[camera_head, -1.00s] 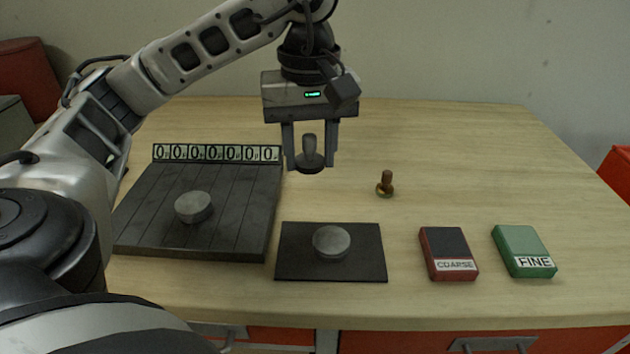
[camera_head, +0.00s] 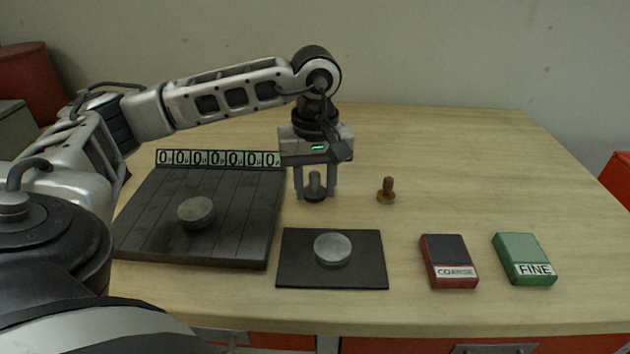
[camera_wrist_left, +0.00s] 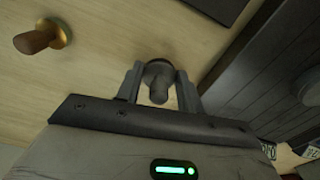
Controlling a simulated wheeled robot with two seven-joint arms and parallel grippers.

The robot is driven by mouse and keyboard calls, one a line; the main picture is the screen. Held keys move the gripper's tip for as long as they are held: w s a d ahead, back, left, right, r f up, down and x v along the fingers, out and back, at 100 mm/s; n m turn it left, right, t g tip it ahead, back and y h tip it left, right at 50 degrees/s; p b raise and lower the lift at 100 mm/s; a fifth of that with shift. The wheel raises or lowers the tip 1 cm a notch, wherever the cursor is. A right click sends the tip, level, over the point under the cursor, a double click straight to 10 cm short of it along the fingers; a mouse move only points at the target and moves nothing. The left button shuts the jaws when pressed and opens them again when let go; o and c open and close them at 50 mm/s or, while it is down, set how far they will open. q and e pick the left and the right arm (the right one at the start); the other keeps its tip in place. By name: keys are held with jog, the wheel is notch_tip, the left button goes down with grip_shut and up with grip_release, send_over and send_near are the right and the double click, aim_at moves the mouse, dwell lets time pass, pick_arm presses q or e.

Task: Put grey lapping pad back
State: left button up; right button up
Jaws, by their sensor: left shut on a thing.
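The grey lapping pad (camera_head: 315,186) is a dark disc with an upright grey knob. My left gripper (camera_head: 315,190) is shut on its knob and holds it upright, low at or just above the table, between the grooved plate and the brown pad. I cannot tell whether the disc touches the wood. In the left wrist view the grey pad (camera_wrist_left: 159,82) sits between the two fingers of the gripper (camera_wrist_left: 159,90). A brown-handled pad with a brass base (camera_head: 386,191) stands on the table to the right; it also shows in the wrist view (camera_wrist_left: 42,38). My right gripper is not in view.
A dark grooved plate (camera_head: 150,220) with a metal disc (camera_head: 196,211) and a number strip (camera_head: 218,158) lies left. A dark mat (camera_head: 360,275) with another disc (camera_head: 332,249) lies in front. COARSE (camera_head: 448,260) and FINE (camera_head: 523,258) boxes lie right. The back right is clear.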

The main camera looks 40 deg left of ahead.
aim_at(315, 175)
pick_arm(q)
jog(key=shift+f, duration=0.1)
jog(key=shift+f, duration=0.15)
jog(key=o, duration=0.9)
jog(key=shift+o, duration=0.2)
notch_tip(315, 175, up, 13)
jog(key=p, duration=0.1)
jog(key=shift+f, duration=0.2)
jog(key=shift+d, duration=0.1)
